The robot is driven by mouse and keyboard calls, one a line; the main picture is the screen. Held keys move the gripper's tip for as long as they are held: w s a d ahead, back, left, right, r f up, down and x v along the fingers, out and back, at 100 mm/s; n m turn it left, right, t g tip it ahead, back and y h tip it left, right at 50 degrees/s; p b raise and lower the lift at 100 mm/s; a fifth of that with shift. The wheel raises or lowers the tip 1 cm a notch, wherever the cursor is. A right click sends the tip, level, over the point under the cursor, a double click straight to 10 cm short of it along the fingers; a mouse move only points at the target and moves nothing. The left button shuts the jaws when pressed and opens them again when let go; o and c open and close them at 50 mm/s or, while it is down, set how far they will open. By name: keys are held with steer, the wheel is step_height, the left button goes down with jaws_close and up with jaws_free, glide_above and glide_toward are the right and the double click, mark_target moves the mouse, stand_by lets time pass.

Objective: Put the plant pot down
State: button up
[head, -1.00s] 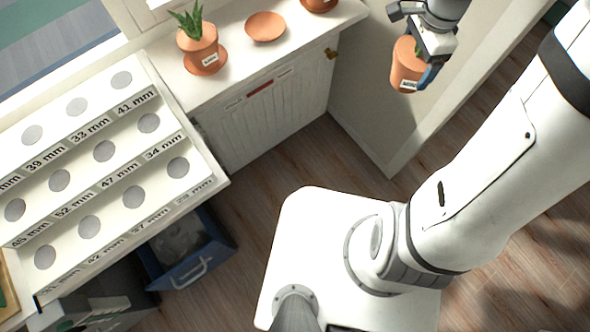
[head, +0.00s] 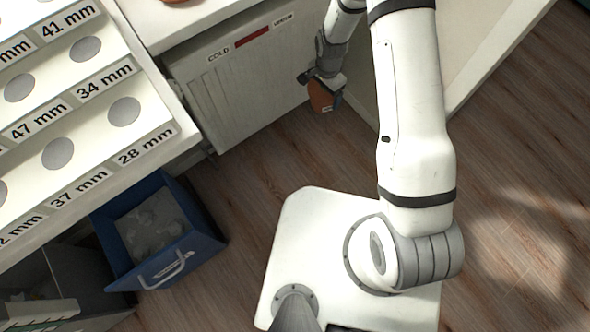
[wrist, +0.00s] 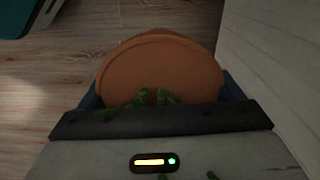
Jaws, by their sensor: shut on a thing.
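My gripper (head: 322,84) is shut on a terracotta plant pot (head: 322,98), low beside the white cabinet front in the head view. The pot hangs in front of the cabinet, apart from the shelf tops. In the wrist view the pot (wrist: 165,72) fills the middle between the blue fingers, with some green leaves (wrist: 150,98) along the gripper's edge. Whether the pot's underside touches anything cannot be seen.
A white cabinet (head: 235,85) with a red strip stands behind. A stepped rack (head: 85,105) with round grey discs and millimetre labels is at left. A blue bin (head: 205,243) with crumpled contents stands below it. Wooden floor (head: 510,200) is clear at right.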

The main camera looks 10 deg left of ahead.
steer(key=shift+s+a+f+n+b, duration=0.6)
steer(key=shift+s+a+f+b, duration=1.4)
steer(key=shift+f, duration=5.2)
steer(key=shift+s+a+f+n+b, duration=0.65)
steer(key=shift+f+b, duration=2.6)
steer(key=shift+f, duration=3.95)
steer(key=shift+s+a+f+n+b, duration=0.55)
steer(key=shift+s+a+f+b, duration=1.45)
steer(key=shift+f, duration=5.2)
steer(key=shift+w+d+b, duration=0.6)
steer(key=shift+d+b, duration=0.05)
steer(key=shift+d, duration=0.1)
steer(key=shift+f, duration=0.2)
steer(key=o, duration=1.3)
